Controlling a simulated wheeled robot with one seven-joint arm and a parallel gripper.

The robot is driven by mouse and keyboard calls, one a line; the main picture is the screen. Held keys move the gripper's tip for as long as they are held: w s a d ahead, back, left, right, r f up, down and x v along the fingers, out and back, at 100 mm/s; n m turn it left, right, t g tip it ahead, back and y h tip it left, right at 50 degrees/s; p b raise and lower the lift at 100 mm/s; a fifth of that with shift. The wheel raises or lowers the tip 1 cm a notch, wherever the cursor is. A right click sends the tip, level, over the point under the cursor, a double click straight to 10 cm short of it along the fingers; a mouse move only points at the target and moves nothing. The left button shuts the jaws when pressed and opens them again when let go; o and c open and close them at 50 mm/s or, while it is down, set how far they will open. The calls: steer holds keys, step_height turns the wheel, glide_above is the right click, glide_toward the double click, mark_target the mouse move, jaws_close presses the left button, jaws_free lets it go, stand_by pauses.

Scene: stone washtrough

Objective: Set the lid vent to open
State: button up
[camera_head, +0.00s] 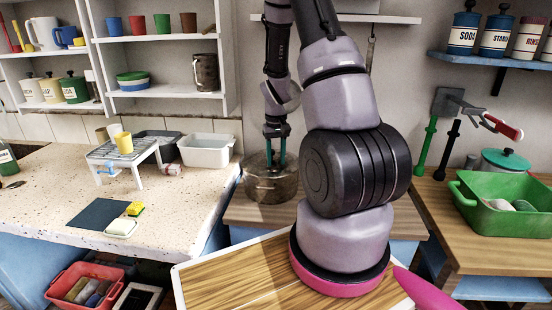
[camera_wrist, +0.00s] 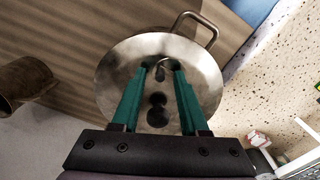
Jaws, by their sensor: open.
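A metal pot (camera_head: 272,187) with a lid stands on the wooden counter behind my arm. In the wrist view its round, shiny lid (camera_wrist: 120,75) fills the middle, with a loop handle (camera_wrist: 203,27) at the top right. My gripper (camera_head: 276,160) points down at the lid, its two teal fingers apart. In the wrist view the fingertips (camera_wrist: 162,66) flank a small dark part (camera_wrist: 160,74) on the lid, perhaps the vent; I cannot tell its setting or whether the fingers touch it. Dark round shapes (camera_wrist: 157,108), perhaps the knob and its reflection, show between the fingers.
A speckled stone counter (camera_head: 180,190) with a small white rack (camera_head: 150,155) and tubs is left of the pot. A green basin (camera_head: 500,215) stands on the right counter. A brown cylindrical object (camera_wrist: 22,78) is at the left of the wrist view.

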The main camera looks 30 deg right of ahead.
jaws_close()
steer(key=shift+m, duration=0.3)
steer(key=m, duration=0.3)
steer(key=s+a+m, duration=0.1)
steer(key=m, duration=0.4)
steer(key=a+m, duration=0.1)
steer(key=m, duration=0.2)
steer(key=shift+s+a, duration=0.1)
steer(key=shift+a, duration=0.05)
steer(key=shift+m, duration=0.3)
stand_by(0.4)
